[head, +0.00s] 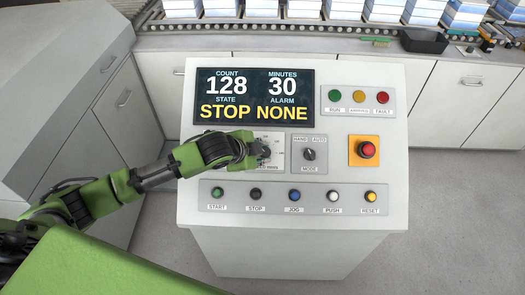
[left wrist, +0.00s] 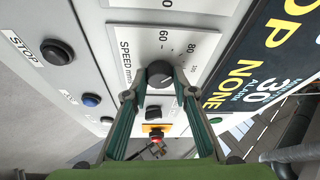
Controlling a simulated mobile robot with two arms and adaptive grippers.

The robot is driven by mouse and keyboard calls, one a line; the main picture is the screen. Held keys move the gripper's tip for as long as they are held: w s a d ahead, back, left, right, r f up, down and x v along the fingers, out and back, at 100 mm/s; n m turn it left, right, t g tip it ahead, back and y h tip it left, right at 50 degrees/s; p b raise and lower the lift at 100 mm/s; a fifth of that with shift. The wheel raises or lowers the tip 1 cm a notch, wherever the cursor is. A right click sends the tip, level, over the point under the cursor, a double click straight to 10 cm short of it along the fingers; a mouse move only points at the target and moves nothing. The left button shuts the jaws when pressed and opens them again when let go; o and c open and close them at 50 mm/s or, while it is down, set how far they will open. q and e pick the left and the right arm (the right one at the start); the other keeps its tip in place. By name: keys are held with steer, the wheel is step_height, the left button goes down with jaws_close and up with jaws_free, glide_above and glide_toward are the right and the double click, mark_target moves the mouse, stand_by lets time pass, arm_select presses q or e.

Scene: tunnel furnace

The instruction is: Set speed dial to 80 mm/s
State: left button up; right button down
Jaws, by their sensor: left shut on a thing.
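The speed dial is a dark round knob on a white scale plate (head: 270,138) of the control panel. In the left wrist view the knob (left wrist: 159,72) sits between my fingertips, and the printed marks 60, 80 and 100 show beyond it on the scale plate (left wrist: 150,45). My left gripper (head: 261,150) reaches across the panel from the left and is shut on the knob; its two fingers (left wrist: 159,90) also show in the wrist view. I cannot clearly read where the knob's pointer stands. My right gripper is not in view.
The display (head: 254,97) reads STOP and NONE, count 128, minutes 30. The mode switch (head: 309,154) is just right of my gripper, and the emergency stop (head: 367,149) farther right. A row of buttons (head: 293,196) lies below. A conveyor with boxes (head: 330,12) runs behind.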

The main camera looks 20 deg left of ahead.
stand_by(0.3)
arm_select(q)
steer(key=o, duration=1.1)
steer(key=shift+s, duration=0.1)
steer(key=v, duration=1.2)
